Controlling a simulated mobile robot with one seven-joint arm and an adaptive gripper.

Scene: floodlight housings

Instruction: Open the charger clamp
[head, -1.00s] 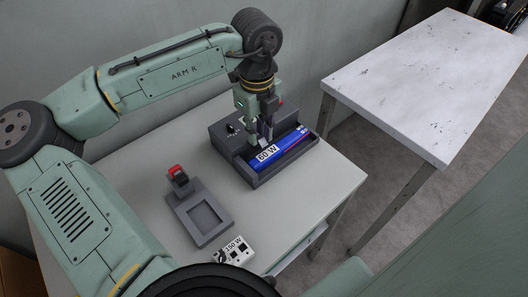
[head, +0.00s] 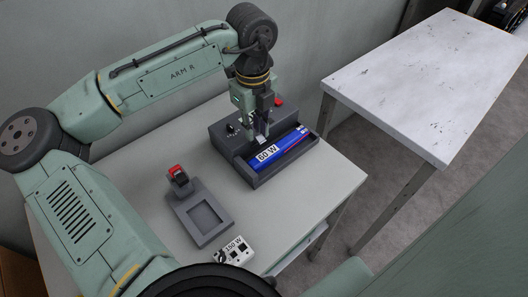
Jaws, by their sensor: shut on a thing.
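The charger (head: 226,149) is a dark grey box on the near table, with a knob on top and an open tray in front. My gripper (head: 262,137) points down at the tray's back edge, by the left half of the bar. It is shut on a small light grey piece, which I take to be the charger clamp (head: 263,140). The fingers hide most of this piece, so how far the clamp stands open cannot be told.
A grey stand (head: 204,219) with a square recess and a red-topped post (head: 177,171) sits front left of the charger. A white 150 W block (head: 233,250) lies at the table's front edge. A white table (head: 420,75) stands apart at right.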

